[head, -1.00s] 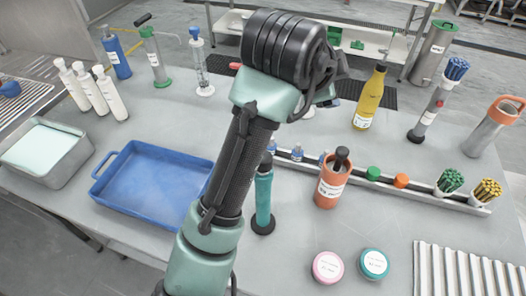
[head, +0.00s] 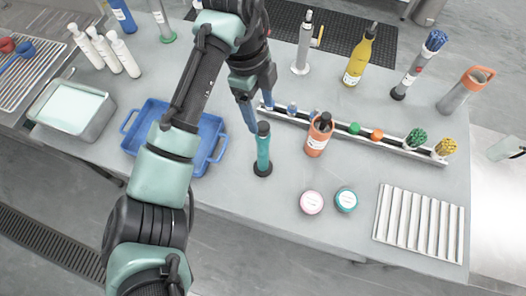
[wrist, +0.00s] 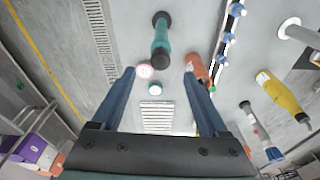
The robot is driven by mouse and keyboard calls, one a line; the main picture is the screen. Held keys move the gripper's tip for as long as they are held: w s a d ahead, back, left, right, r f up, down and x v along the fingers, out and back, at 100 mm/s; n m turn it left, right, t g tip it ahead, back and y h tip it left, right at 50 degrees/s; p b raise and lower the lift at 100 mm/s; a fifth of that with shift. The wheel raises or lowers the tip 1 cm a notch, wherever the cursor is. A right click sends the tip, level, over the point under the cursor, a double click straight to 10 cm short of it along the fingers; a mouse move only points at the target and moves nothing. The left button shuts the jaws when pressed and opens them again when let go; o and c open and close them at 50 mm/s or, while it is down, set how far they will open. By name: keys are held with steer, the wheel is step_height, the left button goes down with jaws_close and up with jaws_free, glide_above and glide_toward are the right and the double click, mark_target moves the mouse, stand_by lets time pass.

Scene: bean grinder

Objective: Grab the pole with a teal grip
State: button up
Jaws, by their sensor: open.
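The pole with a teal grip (head: 263,150) stands upright on a dark round base near the table's middle. It has a dark top. In the wrist view the pole (wrist: 161,38) appears above the gap between the fingers. My gripper (head: 258,108) is open and empty, its two blue fingers pointing down just behind and above the pole's top in the head view. In the wrist view the fingers of my gripper (wrist: 160,73) are spread wide, with nothing held between them. I cannot tell the exact distance from the fingertips to the pole.
An orange canister (head: 317,141) stands right of the pole, before a long rail (head: 385,146). A blue tray (head: 144,135) lies left. Pink (head: 311,203) and teal (head: 346,200) round containers sit in front at right. A yellow bottle (head: 357,62) stands behind.

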mark_target(263, 125)
steer(key=f+p, duration=0.1)
steer(key=f, duration=0.2)
steer(key=f+p, duration=0.1)
steer(key=f, duration=0.2)
steer(key=d+f+p, duration=0.1)
steer(key=f, duration=0.1)
steer(key=shift+s+f, duration=0.2)
steer(key=shift+f, duration=0.2)
jaws_close()
steer(key=shift+r, duration=0.1)
stand_by(0.9)
